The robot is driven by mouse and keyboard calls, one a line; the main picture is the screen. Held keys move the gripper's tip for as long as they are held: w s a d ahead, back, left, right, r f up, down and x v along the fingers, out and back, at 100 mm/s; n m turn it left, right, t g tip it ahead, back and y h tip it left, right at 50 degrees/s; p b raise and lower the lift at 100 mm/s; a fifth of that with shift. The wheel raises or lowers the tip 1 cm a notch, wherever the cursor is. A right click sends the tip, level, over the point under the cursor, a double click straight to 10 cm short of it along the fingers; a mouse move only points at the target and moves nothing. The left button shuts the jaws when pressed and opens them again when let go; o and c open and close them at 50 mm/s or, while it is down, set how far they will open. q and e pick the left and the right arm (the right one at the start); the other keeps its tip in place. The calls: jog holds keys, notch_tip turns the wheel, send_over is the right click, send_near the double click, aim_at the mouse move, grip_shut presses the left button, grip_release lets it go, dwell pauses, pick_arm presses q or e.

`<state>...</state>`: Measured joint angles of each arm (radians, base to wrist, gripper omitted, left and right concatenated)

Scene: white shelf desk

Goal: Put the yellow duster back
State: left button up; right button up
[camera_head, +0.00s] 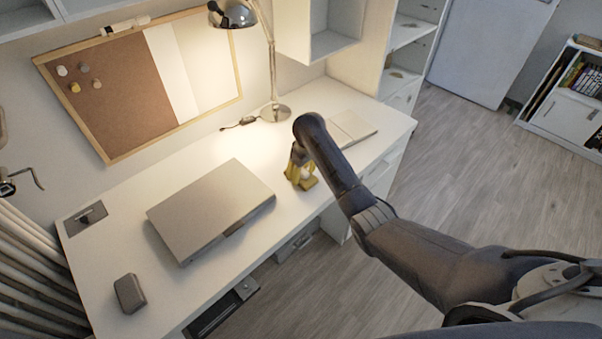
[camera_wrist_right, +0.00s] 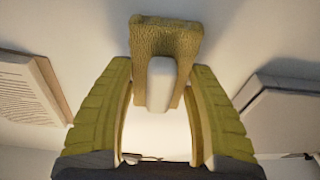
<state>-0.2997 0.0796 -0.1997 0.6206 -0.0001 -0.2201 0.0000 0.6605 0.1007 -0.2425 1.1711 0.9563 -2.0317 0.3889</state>
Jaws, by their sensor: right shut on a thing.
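The yellow duster (camera_wrist_right: 166,42) has a textured yellow block and a pale grip. It shows at the top middle of the right wrist view, between the finger ends. In the head view its yellow edge (camera_head: 309,183) shows low beside my fingers, over the desk near the front edge. My right gripper (camera_wrist_right: 160,85) has olive-yellow fingers and is shut on the duster. In the head view my right gripper (camera_head: 299,172) points down, partly hidden by my wrist. I cannot tell whether the duster touches the desk. My left gripper is not in view.
A closed grey laptop (camera_head: 210,205) lies left of my gripper. A notebook (camera_head: 352,129) lies to the right and a lamp (camera_head: 272,112) stands behind. The board (camera_head: 110,100) on the wall has a small white holder (camera_head: 125,25) on its top edge. A dark box (camera_head: 130,293) sits front left.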

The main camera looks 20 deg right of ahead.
aim_at(304, 172)
jog(key=o, duration=1.1)
jog(key=shift+f, duration=0.1)
jog(key=r, duration=0.4)
jog(key=s+r, duration=0.1)
jog(key=r, duration=0.7)
jog(key=shift+s+d, duration=0.25)
jog(key=shift+d, duration=0.15)
jog(key=shift+r, duration=0.1)
